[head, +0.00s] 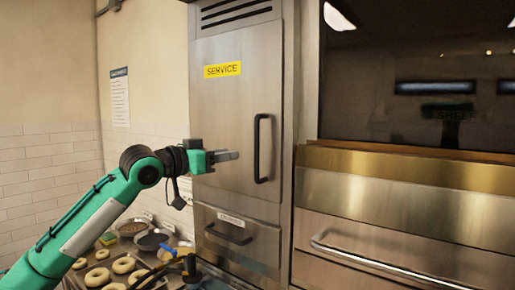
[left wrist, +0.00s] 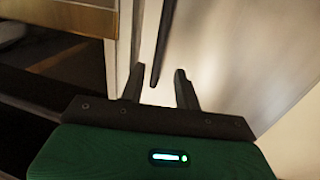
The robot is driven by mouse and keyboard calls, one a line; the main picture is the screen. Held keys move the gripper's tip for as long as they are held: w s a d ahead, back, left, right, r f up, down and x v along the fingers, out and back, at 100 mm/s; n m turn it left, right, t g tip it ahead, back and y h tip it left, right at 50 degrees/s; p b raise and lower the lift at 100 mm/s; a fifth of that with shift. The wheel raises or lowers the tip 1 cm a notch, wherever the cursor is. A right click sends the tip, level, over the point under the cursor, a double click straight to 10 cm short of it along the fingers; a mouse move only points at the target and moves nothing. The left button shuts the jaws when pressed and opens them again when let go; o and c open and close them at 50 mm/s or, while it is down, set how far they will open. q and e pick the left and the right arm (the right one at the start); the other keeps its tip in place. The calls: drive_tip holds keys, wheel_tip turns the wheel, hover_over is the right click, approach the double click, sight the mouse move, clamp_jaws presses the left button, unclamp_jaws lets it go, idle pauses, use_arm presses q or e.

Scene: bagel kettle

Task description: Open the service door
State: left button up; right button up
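The service door (head: 225,115) is a tall steel panel with a yellow SERVICE label (head: 222,70); it looks shut. Its black vertical bar handle (head: 262,148) is on the door's right side. My left gripper (head: 228,156) is in front of the door, left of the handle with a gap between them in the head view. In the left wrist view its two dark fingers (left wrist: 159,72) are apart, and the handle (left wrist: 162,40) appears in the space between them. I cannot tell its depth from the fingers; nothing is gripped. My right gripper is in neither view.
Below the door is a steel drawer (head: 236,238) with a black handle. At right stands a steel oven front (head: 400,215) with a long bar handle (head: 375,262). At lower left, a counter holds several bagels (head: 97,277), bowls (head: 153,241) and utensils under my left arm.

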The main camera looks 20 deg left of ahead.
sight(255, 150)
use_arm(q)
drive_tip(key=p+x, duration=0.3)
drive_tip(key=x, duration=0.7)
drive_tip(key=shift+s+r, duration=0.1)
drive_tip(key=shift+r, duration=0.05)
drive_tip(key=shift+w+d, duration=0.3)
drive_tip(key=shift+w, duration=0.15)
clamp_jaws()
